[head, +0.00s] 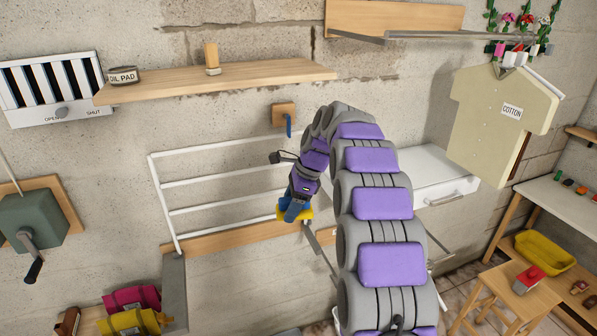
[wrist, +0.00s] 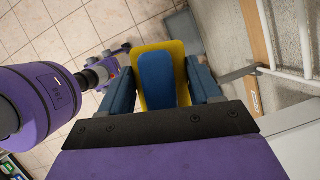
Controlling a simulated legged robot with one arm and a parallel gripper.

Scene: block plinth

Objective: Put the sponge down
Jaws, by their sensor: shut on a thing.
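The sponge (head: 309,213) is a small yellow thing at the end of my arm, in front of the wall in the head view. In the wrist view the sponge (wrist: 163,47) shows as a yellow slab with a blue block over its middle. My gripper (head: 295,209) is shut on it; in the wrist view the two blue fingers of my gripper (wrist: 161,80) stand on either side of it. Tiled floor shows beyond it in the wrist view. The sponge's underside is hidden, and I see nothing bearing it from below.
A white wall rack (head: 190,208) is beside my gripper. A wooden shelf (head: 240,77) with a tin and a wooden peg is above. A white drawer unit (head: 433,178) is partly behind my arm. A stool (head: 500,287) with a red-topped item and a yellow basin (head: 545,255) are at right.

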